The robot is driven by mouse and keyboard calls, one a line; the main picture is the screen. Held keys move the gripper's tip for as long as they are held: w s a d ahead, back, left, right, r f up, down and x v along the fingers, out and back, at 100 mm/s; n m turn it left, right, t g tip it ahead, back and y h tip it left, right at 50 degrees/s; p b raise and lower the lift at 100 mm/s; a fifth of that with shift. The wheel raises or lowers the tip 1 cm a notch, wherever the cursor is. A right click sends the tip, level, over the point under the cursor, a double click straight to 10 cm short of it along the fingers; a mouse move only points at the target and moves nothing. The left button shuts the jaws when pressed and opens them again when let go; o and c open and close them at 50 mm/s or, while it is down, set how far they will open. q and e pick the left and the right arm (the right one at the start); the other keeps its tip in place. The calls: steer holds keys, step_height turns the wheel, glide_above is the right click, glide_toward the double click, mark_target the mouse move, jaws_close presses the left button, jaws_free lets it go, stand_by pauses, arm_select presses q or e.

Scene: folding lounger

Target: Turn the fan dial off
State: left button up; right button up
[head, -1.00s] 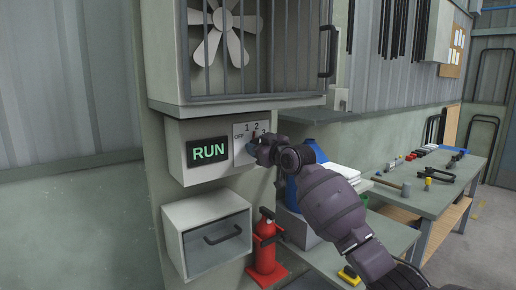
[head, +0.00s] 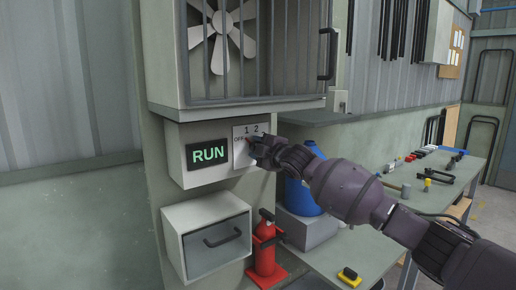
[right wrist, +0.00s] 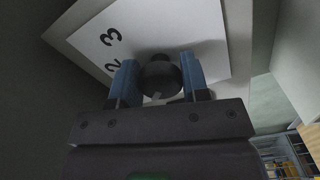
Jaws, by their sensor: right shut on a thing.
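The fan dial (right wrist: 158,76) is a dark round knob on a white plate (right wrist: 200,32) marked 2 and 3 in the right wrist view. My right gripper (right wrist: 159,80) is shut on it, one blue finger on each side. A pale mark shows on the knob's lower edge, but I cannot tell which label it points at. In the head view the right gripper (head: 256,149) covers the dial; OFF, 1 and 2 show on the plate. The display (head: 208,154) beside it reads RUN in green. The fan (head: 228,32) sits behind bars above. My left gripper is out of view.
The workbench (head: 352,252) at right holds a blue container (head: 302,197) and tools. The wall at left is clear.

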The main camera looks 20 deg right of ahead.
steer(key=shift+n, duration=1.7)
steer(key=o, duration=0.9)
steer(key=b+v, duration=0.2)
steer(key=v, duration=0.8)
steer(key=shift+s+d, duration=0.15)
steer(key=shift+s, duration=0.25)
steer(key=shift+r, duration=0.1)
